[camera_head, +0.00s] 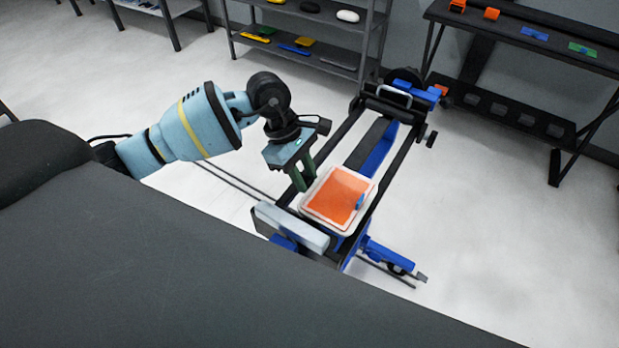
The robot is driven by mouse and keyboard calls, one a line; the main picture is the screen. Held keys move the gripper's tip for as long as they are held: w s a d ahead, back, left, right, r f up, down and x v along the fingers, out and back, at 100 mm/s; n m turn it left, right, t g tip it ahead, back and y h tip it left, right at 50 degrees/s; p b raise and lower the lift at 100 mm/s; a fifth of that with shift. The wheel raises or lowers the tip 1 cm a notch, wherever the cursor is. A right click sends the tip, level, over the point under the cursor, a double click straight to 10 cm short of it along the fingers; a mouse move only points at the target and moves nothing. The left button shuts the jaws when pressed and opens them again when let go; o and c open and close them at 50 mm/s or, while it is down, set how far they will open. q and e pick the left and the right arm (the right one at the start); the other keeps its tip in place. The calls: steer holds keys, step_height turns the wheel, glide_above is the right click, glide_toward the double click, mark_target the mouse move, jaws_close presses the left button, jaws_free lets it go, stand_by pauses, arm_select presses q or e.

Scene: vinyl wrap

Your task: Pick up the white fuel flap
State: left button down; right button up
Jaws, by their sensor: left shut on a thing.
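The white fuel flap (322,222) is a rounded square panel over the near end of a black and blue wheeled stand. An orange sheet (336,194) covers most of its top, leaving a white rim. A small blue piece (360,202) sits at the sheet's right side. My left gripper (303,182) comes down from the upper left, with its green fingers shut on the flap's left edge. The fingertips are partly hidden at the rim. I cannot tell whether the flap is resting on the stand or slightly raised. My right gripper is not in view.
The stand (378,150) has long rails and a grey block (290,228) at its near left. Shelves (300,50) with colored tools and a white oval part (347,16) stand behind. A black table (530,40) is at the upper right. The floor at right is clear.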

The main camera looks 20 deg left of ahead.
arm_select(q)
step_height(320, 180, up, 2)
steer(key=shift+r, duration=0.25)
steer(key=shift+w+d+b, duration=0.1)
steer(key=shift+w+b, duration=0.15)
steer(key=shift+b, duration=0.05)
steer(key=shift+w+d, duration=0.15)
steer(key=shift+w, duration=0.2)
steer(key=w+d+r+b, duration=0.1)
steer(key=w+d+b, duration=0.1)
steer(key=w, duration=0.5)
steer(key=w+d+b, duration=0.3)
steer(key=w, duration=0.3)
steer(key=shift+w+r, duration=0.35)
steer(key=shift+w, duration=0.05)
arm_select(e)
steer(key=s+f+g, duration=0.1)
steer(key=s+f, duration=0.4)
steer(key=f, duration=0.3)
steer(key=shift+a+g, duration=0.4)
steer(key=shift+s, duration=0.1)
